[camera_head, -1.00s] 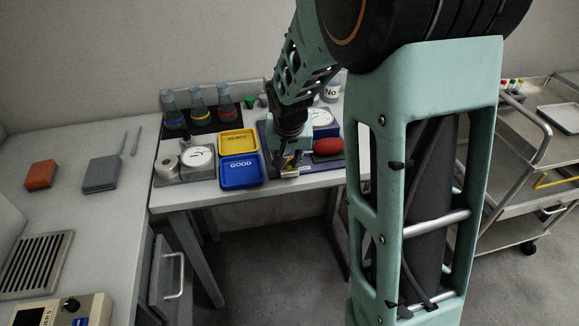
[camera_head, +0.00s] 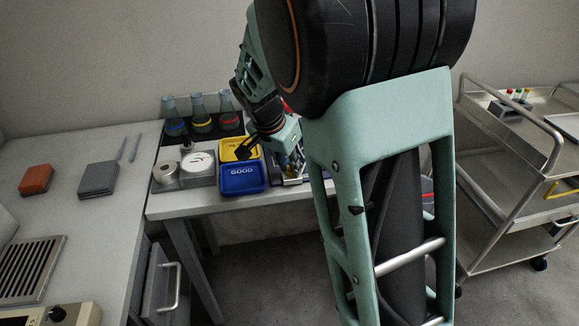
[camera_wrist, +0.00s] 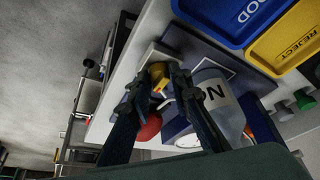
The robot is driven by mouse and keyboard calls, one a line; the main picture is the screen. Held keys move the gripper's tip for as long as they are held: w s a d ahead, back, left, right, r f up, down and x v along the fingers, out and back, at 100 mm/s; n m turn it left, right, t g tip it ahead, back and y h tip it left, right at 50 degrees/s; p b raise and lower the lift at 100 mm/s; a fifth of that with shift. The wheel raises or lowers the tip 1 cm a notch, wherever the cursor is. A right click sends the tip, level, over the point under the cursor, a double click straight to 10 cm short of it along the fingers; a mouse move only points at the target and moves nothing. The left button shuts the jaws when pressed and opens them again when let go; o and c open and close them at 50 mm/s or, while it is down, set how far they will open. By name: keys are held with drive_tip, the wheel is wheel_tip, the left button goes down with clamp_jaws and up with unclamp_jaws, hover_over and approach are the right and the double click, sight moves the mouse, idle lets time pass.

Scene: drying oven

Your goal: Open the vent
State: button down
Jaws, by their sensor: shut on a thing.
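A red rounded thing (camera_wrist: 149,127) lies just beyond the fingers. A slotted grille (camera_head: 30,268) lies at the far left of the head view, away from my gripper. I cannot tell which part is the vent. My arm hides much of the bench's right side in the head view.
The blue GOOD tray (camera_head: 243,178) and yellow tray (camera_head: 238,149) sit beside my gripper. A white-labelled bottle (camera_wrist: 219,100) stands close to the fingers. Several flasks (camera_head: 200,115) stand at the back. A metal cart (camera_head: 510,205) is on the right. The left counter has free room.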

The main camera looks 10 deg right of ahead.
drive_tip(key=shift+f, duration=0.1)
idle(0.3)
drive_tip(key=c, duration=1.8)
unclamp_jaws()
drive_tip(key=shift+o, duration=0.2)
drive_tip(key=v, duration=1.2)
